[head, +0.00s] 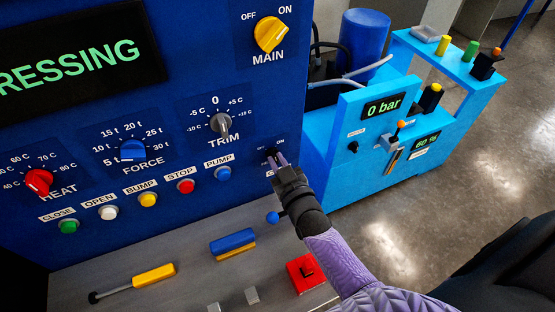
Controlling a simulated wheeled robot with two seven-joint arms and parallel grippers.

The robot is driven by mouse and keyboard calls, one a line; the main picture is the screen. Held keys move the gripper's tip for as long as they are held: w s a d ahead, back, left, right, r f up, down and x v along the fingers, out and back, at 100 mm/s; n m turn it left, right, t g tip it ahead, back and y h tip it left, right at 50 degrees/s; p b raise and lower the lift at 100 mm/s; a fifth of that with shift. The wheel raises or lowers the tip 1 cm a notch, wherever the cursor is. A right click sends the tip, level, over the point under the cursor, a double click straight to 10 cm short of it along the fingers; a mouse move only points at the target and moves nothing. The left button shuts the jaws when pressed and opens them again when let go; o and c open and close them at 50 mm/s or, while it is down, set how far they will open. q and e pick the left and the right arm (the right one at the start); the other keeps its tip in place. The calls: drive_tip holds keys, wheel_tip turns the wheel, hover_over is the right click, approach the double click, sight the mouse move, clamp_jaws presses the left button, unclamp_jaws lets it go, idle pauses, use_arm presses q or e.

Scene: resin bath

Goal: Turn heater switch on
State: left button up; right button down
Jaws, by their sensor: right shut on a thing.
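My right gripper (278,160) reaches up from the lower right to the lower right corner of the dark blue panel (225,55). Its fingers are shut on a small dark switch (269,152) there, with small OFF and ON marks above it. The fingers cover most of this switch and the label beneath it, so I cannot read its name or tell which way it points. A small black knob (353,146) with an unreadable label sits on the light blue unit at the right. My left gripper is not in view.
Left of my gripper are the blue PUMP button (224,173), the grey TRIM knob (220,124) and the red HEAT knob (39,182). The yellow MAIN switch (270,35) is above. A red block (305,276) and a yellow-handled tool (153,275) lie on the grey ledge.

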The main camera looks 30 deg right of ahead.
drive_tip(key=m, duration=0.4)
drive_tip(key=shift+d+m, duration=0.1)
drive_tip(key=shift+m, duration=0.2)
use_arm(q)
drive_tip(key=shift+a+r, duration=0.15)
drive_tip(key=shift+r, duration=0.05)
use_arm(e)
drive_tip(key=m, duration=0.6)
drive_tip(key=shift+d+f, duration=0.1)
drive_tip(key=shift+d, duration=0.05)
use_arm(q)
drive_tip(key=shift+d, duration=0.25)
use_arm(e)
drive_tip(key=shift+m, duration=0.3)
drive_tip(key=c, duration=0.7)
unclamp_jaws()
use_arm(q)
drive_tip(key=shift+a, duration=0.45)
use_arm(e)
drive_tip(key=shift+s, duration=0.15)
